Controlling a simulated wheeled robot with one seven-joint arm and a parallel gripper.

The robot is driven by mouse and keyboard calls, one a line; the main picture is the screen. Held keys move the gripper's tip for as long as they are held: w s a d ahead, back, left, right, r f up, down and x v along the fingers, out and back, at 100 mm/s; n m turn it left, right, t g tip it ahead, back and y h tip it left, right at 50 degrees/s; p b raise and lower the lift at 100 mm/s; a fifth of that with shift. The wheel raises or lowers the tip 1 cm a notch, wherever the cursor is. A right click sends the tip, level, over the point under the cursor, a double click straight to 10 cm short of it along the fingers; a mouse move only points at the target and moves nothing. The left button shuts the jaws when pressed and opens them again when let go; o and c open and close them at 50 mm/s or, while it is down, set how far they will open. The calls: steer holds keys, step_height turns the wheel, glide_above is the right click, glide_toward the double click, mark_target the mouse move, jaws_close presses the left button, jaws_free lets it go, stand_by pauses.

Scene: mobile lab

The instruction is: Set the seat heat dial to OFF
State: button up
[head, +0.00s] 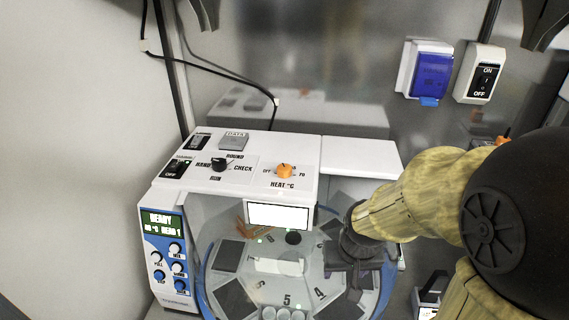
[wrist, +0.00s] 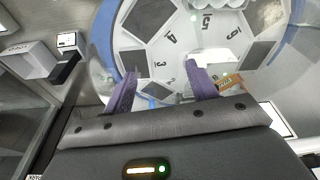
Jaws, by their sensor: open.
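The orange heat dial (head: 285,171) sits on the white top panel of the instrument (head: 300,148), above the label "HEAT °C". OFF is printed at its left and 70 at its right; a marking behind it is partly covered. I cannot tell exactly which mark its pointer faces. My gripper (head: 348,278) is below and to the right of the dial, in front of the panel, over the numbered wheel. In the wrist view my gripper (wrist: 163,80) shows two purple fingers spread apart with nothing between them. The dial is not recognisable in the wrist view.
A black knob (head: 219,164) marked HAND and CHECK is left of the dial. The numbered wheel (head: 287,282) lies under a clear rounded cover. A blue-lidded socket (head: 431,75) and an ON/OFF wall switch (head: 485,80) are on the back wall. Space above the panel is clear.

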mark_target(284, 167)
steer(key=w+a+r+m+p, duration=0.1)
steer(key=w+r+p, duration=0.1)
steer(key=w+r, duration=0.2)
steer(key=w+a+r+m+p, duration=0.1)
steer(key=w+a+r+p, duration=0.1)
steer(key=w+r, duration=0.3)
steer(key=w+a+r+m+g+p, duration=0.1)
steer(key=w+a+r+p, duration=0.1)
steer(key=w+r, duration=0.2)
steer(key=shift+w+r, duration=0.2)
steer(key=shift+w, duration=0.4)
steer(key=shift+w+r, duration=0.2)
steer(key=shift+w, duration=0.35)
steer(key=w+a+r+m+p, duration=0.2)
steer(key=w+a+r+p, duration=0.1)
steer(key=r, duration=0.4)
steer(key=w+a+r+m+g+p, duration=0.1)
steer(key=w+a+r+m+p, duration=0.2)
steer(key=w+r, duration=0.3)
steer(key=shift+w+a+r+g+p, duration=0.2)
steer(key=shift+a+r+g+p, duration=0.1)
steer(key=shift+a+r+p, duration=0.15)
steer(key=shift+f, duration=0.1)
step_height(284, 167, down, 17)
steer(key=p, duration=0.4)
steer(key=shift+f+p, duration=0.1)
steer(key=shift+p, duration=0.3)
steer(key=c, duration=1)
